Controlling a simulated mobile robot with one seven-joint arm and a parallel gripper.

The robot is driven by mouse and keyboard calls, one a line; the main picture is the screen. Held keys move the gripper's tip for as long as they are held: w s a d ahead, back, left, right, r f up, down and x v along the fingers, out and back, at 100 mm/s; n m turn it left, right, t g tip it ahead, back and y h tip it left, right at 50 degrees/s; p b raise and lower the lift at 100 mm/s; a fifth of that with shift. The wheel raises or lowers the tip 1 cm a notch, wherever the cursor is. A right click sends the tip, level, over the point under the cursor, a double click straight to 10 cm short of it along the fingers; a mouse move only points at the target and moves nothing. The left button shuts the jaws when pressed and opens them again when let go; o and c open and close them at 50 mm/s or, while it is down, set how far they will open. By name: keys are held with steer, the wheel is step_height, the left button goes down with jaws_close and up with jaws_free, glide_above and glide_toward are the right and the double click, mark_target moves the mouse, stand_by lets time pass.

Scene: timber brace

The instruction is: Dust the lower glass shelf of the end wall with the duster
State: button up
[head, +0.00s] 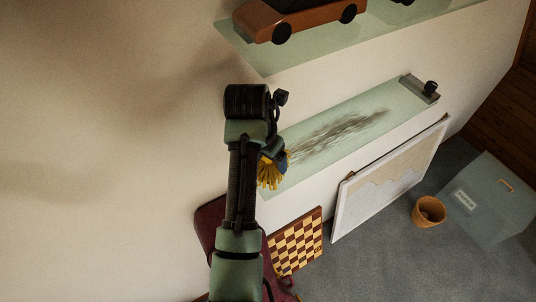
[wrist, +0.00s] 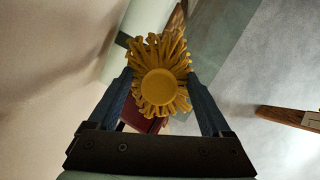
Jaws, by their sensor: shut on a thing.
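The lower glass shelf (head: 398,106) is a pale green strip on the wall in the head view. A dark grey dust smear (head: 345,132) lies along its middle. The duster (head: 270,174) has a yellow fringed head and is at the near left end of this shelf, partly behind my arm. I cannot tell if it touches the glass. In the wrist view the duster (wrist: 158,86) sits between the two blue fingers of my gripper (wrist: 160,92), which is shut on it.
The upper glass shelf (head: 330,45) above bears an orange toy car (head: 290,18). A small dark object (head: 430,88) stands at the lower shelf's far end. Below are a framed picture (head: 390,180), a chessboard (head: 296,242), a terracotta pot (head: 428,211) and a grey box (head: 492,200).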

mark_target(339, 129)
steer(key=shift+w+d, duration=0.35)
steer(key=shift+d, duration=0.3)
steer(key=shift+w+d+p, duration=0.15)
steer(key=shift+w+d, duration=0.4)
steer(key=shift+d, duration=0.25)
steer(key=shift+w+d+p, duration=0.15)
steer(key=shift+w+d, duration=0.4)
steer(key=shift+d, duration=0.2)
steer(key=shift+w+d+f+b, duration=0.1)
steer(key=shift+w+d+b, duration=0.3)
steer(key=shift+w+d, duration=0.5)
steer(key=shift+w+d+b, duration=0.35)
steer(key=shift+w+d, duration=0.1)
steer(key=shift+d, duration=0.8)
steer(key=shift+w+d+f+b, duration=0.1)
steer(key=shift+w+d+b, duration=0.3)
steer(key=shift+w+d, duration=0.5)
steer(key=shift+w+d+r+b, duration=0.15)
steer(key=shift+d+b, duration=0.15)
steer(key=shift+d, duration=0.45)
